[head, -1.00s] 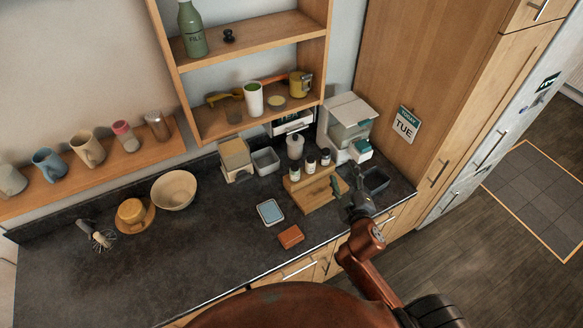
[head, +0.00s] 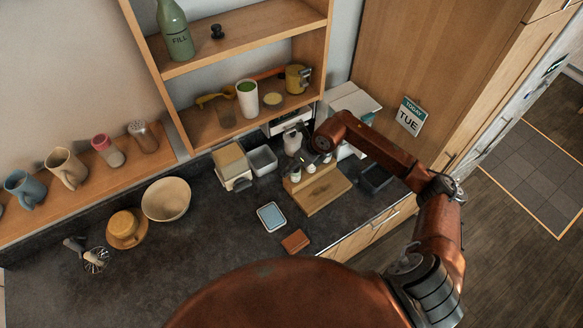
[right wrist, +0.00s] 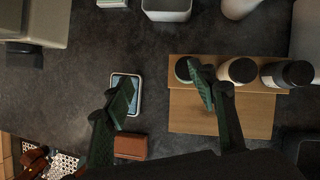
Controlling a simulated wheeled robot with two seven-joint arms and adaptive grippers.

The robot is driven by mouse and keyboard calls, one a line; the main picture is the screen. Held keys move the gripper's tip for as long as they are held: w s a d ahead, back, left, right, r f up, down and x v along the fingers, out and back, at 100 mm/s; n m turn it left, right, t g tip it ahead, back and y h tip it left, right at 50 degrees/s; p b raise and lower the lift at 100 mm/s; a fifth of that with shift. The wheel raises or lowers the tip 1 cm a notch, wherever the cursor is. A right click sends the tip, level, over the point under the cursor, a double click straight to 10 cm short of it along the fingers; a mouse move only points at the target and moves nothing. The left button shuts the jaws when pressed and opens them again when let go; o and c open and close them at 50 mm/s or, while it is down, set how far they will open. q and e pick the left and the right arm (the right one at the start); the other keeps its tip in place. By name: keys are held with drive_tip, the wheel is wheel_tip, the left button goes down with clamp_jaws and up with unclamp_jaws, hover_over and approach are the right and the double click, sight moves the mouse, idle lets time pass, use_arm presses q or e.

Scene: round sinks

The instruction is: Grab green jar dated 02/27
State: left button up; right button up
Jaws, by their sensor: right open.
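Several small jars with dark lids stand in a row on a wooden stand (head: 322,192); their date labels cannot be read in either current view. In the right wrist view, the left jar (right wrist: 183,71) looks greenish, the middle jar (right wrist: 238,71) is pale, and the right jar (right wrist: 292,74) is dark-lidded. My right gripper (right wrist: 165,95) is open and empty above the counter. Its right finger overlaps the left jar in that view; contact cannot be told. In the head view my right gripper (head: 319,147) hangs over the jars and partly hides them. My left gripper is not in view.
A blue-faced square scale (head: 271,216) and a reddish-brown block (head: 295,241) lie left of the stand. A grey bin (head: 262,160), a white machine (head: 350,105) and a dark tray (head: 376,178) surround it. The shelf (head: 205,125) is above; the counter's left part has free room.

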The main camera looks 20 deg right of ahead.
sight(297, 169)
drive_tip(key=shift+h, duration=0.6)
drive_tip(key=f, duration=0.1)
drive_tip(key=w+d+f+p, duration=0.1)
drive_tip(key=d+f, duration=0.1)
drive_tip(key=shift+w+d, duration=0.15)
drive_tip(key=shift+w, duration=0.1)
drive_tip(key=x, duration=0.1)
drive_tip(key=p+x, duration=0.2)
drive_tip(key=x, duration=0.1)
drive_tip(key=shift+s+d+f, duration=0.15)
drive_tip(key=shift+d+f, duration=0.1)
drive_tip(key=shift+d, duration=0.15)
drive_tip(key=shift+f, duration=0.25)
drive_tip(key=shift+c, duration=0.4)
drive_tip(key=c, duration=1.1)
drive_tip(key=shift+c, duration=0.5)
